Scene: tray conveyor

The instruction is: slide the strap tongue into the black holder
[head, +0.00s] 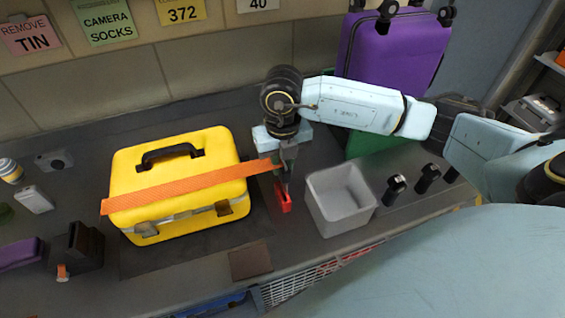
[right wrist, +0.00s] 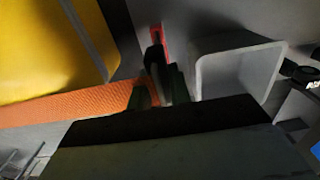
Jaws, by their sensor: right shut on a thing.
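The orange strap (head: 185,187) lies across the top of the yellow case (head: 140,230) and reaches right to my right gripper (head: 287,166). That gripper points down to the right of the case and is shut on the strap's end; the tongue itself is mostly hidden by the fingers. In the right wrist view the strap (right wrist: 70,108) runs in from the left to the fingers (right wrist: 158,88). A small red piece (head: 283,198) shows just below the fingertips. A dark block-like holder (head: 88,240) stands at the far left; I cannot tell whether it is the task's black holder.
A grey open bin (head: 345,215) stands close right of the gripper. Several black upright pieces (head: 395,189) stand beyond it. A purple suitcase (head: 385,55) is at the back. A brown plate (head: 250,262) lies at the front edge. Small items lie at the far left.

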